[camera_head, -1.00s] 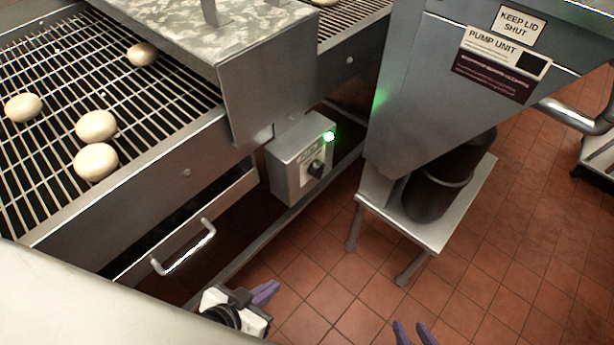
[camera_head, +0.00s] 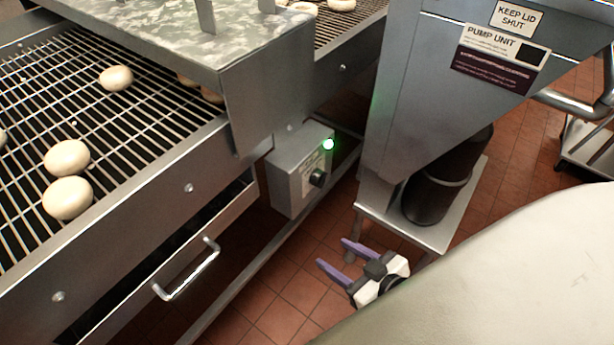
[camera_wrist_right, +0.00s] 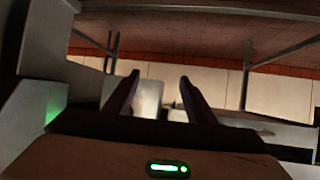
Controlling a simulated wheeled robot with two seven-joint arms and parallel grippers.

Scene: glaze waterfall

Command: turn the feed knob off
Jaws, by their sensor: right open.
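The feed knob (camera_head: 317,178) is a small dark knob on the front of a grey control box (camera_head: 290,177) below the conveyor's side. A green light (camera_head: 328,144) glows above it. My right gripper (camera_head: 333,252) is open, with purple fingers pointing up and left. It is below and a little right of the knob, apart from it, with nothing between the fingers. In the right wrist view the two dark fingers (camera_wrist_right: 158,85) stand apart. A pale shape shows between them, but I cannot make out the knob there. My left gripper is out of view.
A wire conveyor (camera_head: 110,130) carries several pale round pieces. A drawer handle (camera_head: 188,272) sticks out left of the box. The pump unit (camera_head: 430,90) and its low metal stand (camera_head: 462,215) are close on the right. Tiled floor (camera_head: 300,292) is open below the box.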

